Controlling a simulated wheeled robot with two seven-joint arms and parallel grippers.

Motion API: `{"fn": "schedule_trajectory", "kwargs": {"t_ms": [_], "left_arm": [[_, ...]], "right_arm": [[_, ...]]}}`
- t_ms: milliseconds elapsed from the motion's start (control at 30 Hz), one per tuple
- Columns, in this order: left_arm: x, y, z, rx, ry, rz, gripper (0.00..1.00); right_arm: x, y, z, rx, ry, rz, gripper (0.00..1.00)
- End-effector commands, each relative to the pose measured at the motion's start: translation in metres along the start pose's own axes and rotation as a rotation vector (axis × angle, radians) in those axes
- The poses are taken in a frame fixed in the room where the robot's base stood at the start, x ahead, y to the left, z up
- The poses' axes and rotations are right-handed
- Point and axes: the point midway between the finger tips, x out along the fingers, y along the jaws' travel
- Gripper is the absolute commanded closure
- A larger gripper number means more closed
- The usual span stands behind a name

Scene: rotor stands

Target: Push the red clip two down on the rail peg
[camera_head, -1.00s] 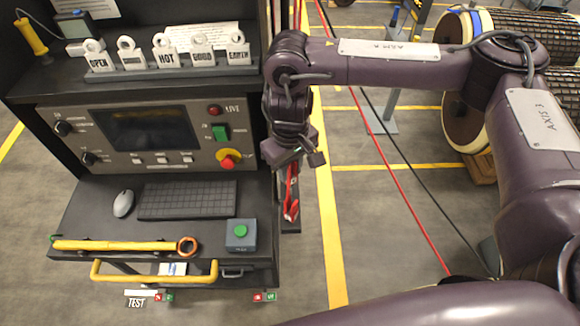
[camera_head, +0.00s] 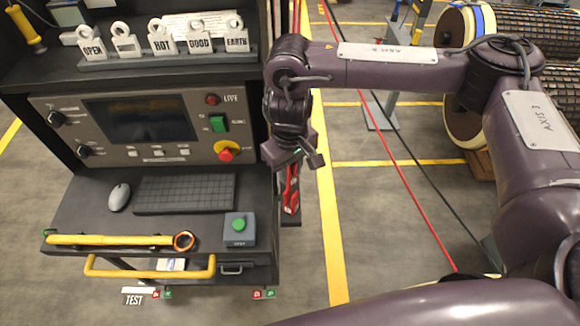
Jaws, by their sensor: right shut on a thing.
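My right gripper (camera_head: 292,160) points down just off the right edge of the console desk. It is shut, with a red clip (camera_head: 291,192) hanging below its jaws. The clip's upper part is hidden by the gripper. A short dark ledge (camera_head: 290,218) shows just below the clip, at the desk's right side. I cannot tell whether the clip touches it, or whether a rail peg is there. My left gripper is not in view.
The desk holds a keyboard (camera_head: 185,194), a mouse (camera_head: 119,197), a green-button box (camera_head: 239,229) and a yellow-handled tool (camera_head: 120,240). A tag rack (camera_head: 165,57) stands above the panel. A red cable (camera_head: 395,165) crosses the floor at right.

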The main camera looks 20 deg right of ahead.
Motion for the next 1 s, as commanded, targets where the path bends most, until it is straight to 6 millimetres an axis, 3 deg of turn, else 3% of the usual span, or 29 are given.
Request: {"fn": "schedule_trajectory", "kwargs": {"t_ms": [667, 700, 867, 1000], "left_arm": [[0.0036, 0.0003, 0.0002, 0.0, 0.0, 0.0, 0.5], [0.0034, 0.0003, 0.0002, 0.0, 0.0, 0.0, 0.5], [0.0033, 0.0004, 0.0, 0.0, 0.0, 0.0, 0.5], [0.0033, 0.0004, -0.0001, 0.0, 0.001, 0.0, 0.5]], "right_arm": [[0.0098, -0.0001, 0.0, 0.0, 0.0, 0.0, 1.0], [0.0095, -0.0001, -0.0001, 0.0, 0.0, 0.0, 0.73], [0.0093, -0.0001, -0.0001, 0.0, 0.0, 0.0, 0.52], [0.0093, 0.0, -0.0001, 0.0, 0.0, 0.0, 0.5]]}}
